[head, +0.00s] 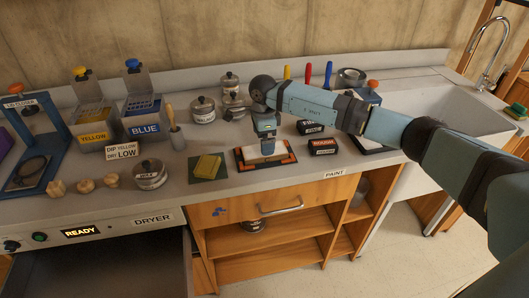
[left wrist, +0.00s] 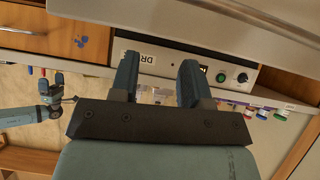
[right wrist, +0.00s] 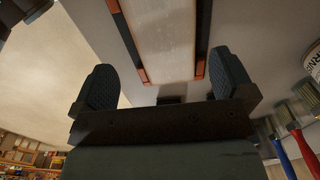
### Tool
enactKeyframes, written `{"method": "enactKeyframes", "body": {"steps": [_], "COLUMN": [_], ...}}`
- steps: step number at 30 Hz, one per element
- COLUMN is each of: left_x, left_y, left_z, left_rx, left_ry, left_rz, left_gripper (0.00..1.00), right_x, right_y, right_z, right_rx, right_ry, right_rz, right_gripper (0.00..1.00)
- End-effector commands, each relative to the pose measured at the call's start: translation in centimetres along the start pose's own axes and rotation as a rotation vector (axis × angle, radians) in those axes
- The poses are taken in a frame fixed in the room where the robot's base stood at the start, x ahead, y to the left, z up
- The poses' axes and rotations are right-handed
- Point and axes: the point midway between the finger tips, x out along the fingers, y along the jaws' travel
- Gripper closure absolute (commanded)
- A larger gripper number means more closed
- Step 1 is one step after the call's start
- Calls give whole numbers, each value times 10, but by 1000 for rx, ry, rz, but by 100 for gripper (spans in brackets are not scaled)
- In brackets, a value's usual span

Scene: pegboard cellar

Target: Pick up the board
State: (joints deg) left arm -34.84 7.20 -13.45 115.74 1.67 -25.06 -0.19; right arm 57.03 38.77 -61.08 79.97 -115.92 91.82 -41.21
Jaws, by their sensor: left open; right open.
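The board, a pale flat slab (head: 252,156), lies in a dark holder with orange edges (head: 290,158) on the counter in the head view. In the right wrist view the pale wooden board (right wrist: 165,35) runs between orange strips. My right gripper (head: 267,147) points down just over the board and hides part of it. In the right wrist view its fingers (right wrist: 163,62) are spread wide on either side of the board, with nothing between them; I cannot tell whether they touch it. My left gripper (left wrist: 158,65) is open and empty, facing the dryer front in the left wrist view.
Tins (head: 203,110) and coloured-handled brushes (head: 308,73) stand behind. The dryer drawer (head: 100,268) is open below.

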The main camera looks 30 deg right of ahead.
Motion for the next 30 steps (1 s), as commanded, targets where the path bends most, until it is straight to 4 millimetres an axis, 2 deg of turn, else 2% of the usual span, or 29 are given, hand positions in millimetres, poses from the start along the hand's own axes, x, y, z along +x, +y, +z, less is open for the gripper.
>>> {"method": "enactKeyframes", "body": {"steps": [10,17,18,24,25,30], "left_x": [-4,-4,-4,-4,-4,-4], "left_y": [-2,-2,-2,-2,-2,-2], "left_z": [-7,-6,-6,-6,-6,-6], "left_rx": [9,10,10,10,10,9], "left_ry": [11,11,10,8,8,7], "left_rz": [-1,-2,-2,-2,-2,-2], "left_gripper": [57,57,57,57,57,57], "right_x": [45,50,50,49,49,49], "right_y": [-6,-6,-6,-6,-6,-6], "right_z": [-4,-5,-5,-5,-5,-5], "right_rx": [0,0,0,0,0,0], "right_ry": [0,0,0,0,0,0], "right_rz": [2,0,0,0,0,0], "right_gripper": [0,0,2,48,52,52]}}
